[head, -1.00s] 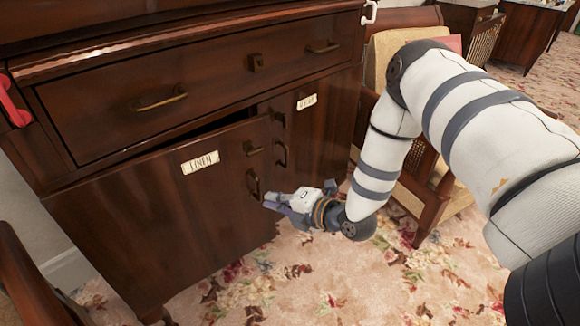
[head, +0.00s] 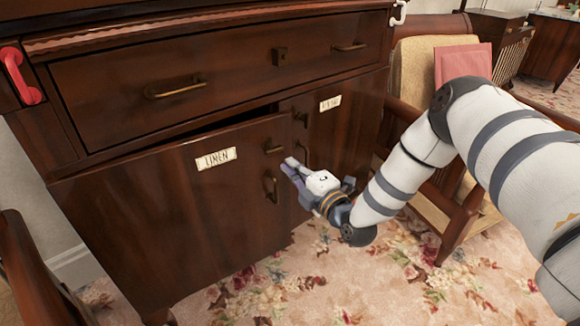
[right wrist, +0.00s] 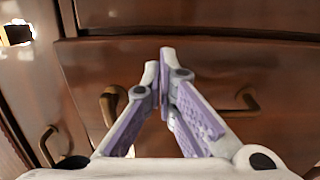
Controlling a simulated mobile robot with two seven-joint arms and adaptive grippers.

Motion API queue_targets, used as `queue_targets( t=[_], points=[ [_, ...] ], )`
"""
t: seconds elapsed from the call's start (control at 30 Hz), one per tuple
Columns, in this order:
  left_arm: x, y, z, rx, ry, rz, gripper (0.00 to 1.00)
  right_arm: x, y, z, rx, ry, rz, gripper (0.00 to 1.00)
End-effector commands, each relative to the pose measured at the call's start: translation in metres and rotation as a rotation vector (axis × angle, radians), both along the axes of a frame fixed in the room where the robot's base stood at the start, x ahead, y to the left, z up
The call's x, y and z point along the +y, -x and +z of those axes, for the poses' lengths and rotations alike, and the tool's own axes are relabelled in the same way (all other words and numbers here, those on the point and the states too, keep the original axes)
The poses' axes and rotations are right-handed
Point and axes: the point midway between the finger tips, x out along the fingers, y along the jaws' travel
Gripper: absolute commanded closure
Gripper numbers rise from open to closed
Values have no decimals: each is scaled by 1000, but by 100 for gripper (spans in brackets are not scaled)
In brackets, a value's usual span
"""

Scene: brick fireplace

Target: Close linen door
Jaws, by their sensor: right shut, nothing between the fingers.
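The linen door (head: 170,215) is a dark brown panel with a label reading LINEN (head: 216,158). It stands slightly ajar, with a dark gap along its top edge. Brass handles (head: 270,187) sit near its right edge. My right gripper (head: 288,166) is shut and empty, close to the right edge of the linen door and its handles. In the right wrist view the fingertips (right wrist: 160,70) meet in front of brown wood with brass handles (right wrist: 112,105) on both sides. Whether they touch the wood I cannot tell. My left gripper is not in view.
A second door (head: 340,140) with a pale label is to the right. A wide drawer (head: 220,80) is above. A red handle (head: 20,76) is at the far left. Chairs stand at the left (head: 35,270) and right (head: 415,75). Floral carpet (head: 270,285) lies clear in front.

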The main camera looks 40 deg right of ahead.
Motion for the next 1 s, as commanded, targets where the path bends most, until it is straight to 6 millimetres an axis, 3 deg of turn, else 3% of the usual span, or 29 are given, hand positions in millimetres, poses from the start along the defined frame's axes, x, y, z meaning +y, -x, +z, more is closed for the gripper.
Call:
queue_targets(
  t=[0.17, 0.53, 0.8, 1.0],
  points=[
    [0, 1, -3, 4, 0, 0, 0, 0, -13, -1, 0, 0, 0, 100],
    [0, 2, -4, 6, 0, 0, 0, -1, -17, -1, 0, 1, 7, 100],
    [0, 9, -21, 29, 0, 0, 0, -3, -70, -5, 3, 5, 86, 100],
    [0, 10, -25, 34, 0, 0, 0, -3, -89, 0, -2, 1, 82, 100]
  ],
)
